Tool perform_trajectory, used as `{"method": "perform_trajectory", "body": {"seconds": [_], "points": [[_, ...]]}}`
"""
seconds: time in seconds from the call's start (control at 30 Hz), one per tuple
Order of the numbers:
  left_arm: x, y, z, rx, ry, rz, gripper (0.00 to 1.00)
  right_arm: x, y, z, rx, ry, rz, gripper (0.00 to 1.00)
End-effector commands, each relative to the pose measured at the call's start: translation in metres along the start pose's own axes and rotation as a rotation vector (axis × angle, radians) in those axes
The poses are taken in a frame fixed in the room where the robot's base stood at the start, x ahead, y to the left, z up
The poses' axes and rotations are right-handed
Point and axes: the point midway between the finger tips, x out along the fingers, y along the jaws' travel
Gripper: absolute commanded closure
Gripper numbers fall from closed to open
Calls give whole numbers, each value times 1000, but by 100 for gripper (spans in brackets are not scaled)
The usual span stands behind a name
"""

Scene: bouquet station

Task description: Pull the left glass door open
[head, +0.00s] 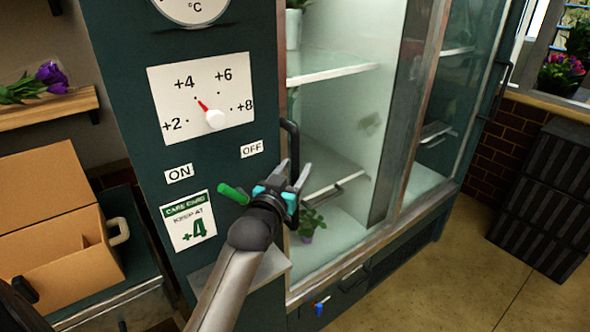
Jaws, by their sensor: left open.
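The left glass door (345,150) is a clear pane on the front of the dark teal cooler and looks closed. Its black bar handle (291,135) stands upright at the pane's left edge. My left gripper (292,174) is open, with its grey fingers pointing up at the lower part of the handle. The fingers overlap the handle's lower end in the picture; I cannot tell whether they touch it. My right gripper is not in view.
A dial (203,104), a green lever (233,193) and a care card (189,221) are on the panel left of the door. The right glass door (450,110) has its own handle (500,90). Black crates (545,200) stand right. Floor (440,280) before the cooler is clear.

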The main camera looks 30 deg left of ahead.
Motion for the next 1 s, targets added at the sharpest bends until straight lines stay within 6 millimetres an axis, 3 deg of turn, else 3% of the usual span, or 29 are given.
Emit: {"method": "perform_trajectory", "body": {"seconds": [0.37, 0.83, 1.0], "points": [[4, 0, 0, 1, 0, 0, 47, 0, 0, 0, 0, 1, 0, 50], [3, 0, 0, 1, 0, 0, 100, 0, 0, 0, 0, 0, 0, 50], [3, 0, 0, 1, 0, 0, 100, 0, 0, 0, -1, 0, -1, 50]]}}
